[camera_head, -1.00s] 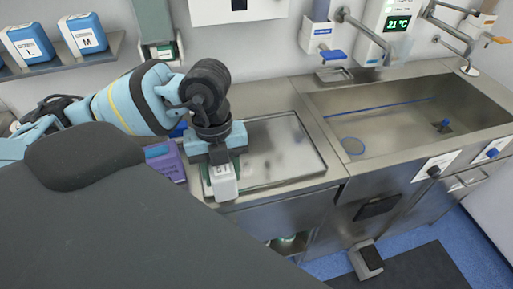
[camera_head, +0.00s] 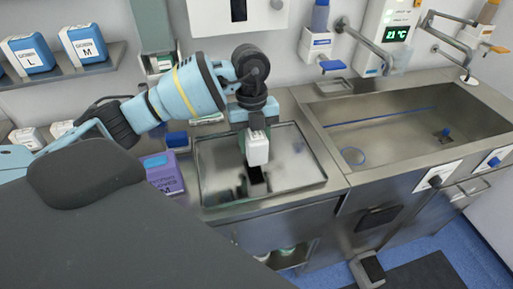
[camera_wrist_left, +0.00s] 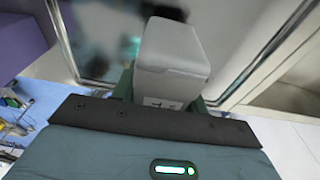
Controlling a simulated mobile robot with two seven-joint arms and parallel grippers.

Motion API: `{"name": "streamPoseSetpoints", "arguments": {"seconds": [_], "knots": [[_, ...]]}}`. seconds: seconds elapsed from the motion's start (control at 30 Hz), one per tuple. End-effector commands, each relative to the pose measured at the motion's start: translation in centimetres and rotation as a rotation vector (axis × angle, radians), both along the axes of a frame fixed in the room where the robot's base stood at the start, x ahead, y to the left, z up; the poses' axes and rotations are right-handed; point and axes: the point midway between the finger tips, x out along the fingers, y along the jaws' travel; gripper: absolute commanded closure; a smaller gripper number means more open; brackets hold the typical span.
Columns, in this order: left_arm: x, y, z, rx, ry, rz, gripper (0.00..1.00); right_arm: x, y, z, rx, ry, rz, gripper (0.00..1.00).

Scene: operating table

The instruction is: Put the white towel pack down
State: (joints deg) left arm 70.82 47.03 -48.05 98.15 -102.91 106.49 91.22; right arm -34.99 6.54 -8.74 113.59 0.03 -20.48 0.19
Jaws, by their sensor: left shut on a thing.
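The white towel pack (camera_head: 257,149) is a small white block held below my left gripper (camera_head: 254,133). My left gripper is shut on it, above the steel tray (camera_head: 311,180) on the counter. A dark reflection shows on the tray under the pack, so the pack seems to be above the surface. The pack also fills the middle of the left wrist view (camera_wrist_left: 172,62), with the gripper's fingers partly hidden behind it. My right gripper is not in view.
A purple box (camera_head: 163,174) stands just left of the tray, with a blue item (camera_head: 177,139) behind it. A steel sink (camera_head: 410,130) lies to the right. Blue-and-white gown packs (camera_head: 84,44) stand on a wall shelf. The tray's right part is clear.

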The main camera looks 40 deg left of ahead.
Motion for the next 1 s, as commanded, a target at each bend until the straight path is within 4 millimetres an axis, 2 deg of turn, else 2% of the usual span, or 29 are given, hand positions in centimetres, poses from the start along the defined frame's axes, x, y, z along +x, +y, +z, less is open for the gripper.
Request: {"name": "streamPoseSetpoints", "arguments": {"seconds": [0.33, 0.5, 0.6, 0.97, 1.0], "knots": [[1.0, 0.1, -0.1, -0.001, 0.001, 0.001, 0.82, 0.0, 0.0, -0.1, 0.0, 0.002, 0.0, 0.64], [0.9, 0.1, -2.6, 0.0, 0.003, 0.001, 0.82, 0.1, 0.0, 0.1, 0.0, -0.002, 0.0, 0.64], [1.0, 0.2, -3.5, 0.001, 0.001, 0.001, 0.82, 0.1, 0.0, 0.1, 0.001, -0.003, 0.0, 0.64], [1.0, 0.1, -3.8, 0.0, 0.0, 0.0, 0.82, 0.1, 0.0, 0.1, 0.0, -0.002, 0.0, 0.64], [1.0, 0.1, -3.8, 0.0, 0.0, 0.0, 0.53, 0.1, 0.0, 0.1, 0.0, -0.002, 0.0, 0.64]]}}
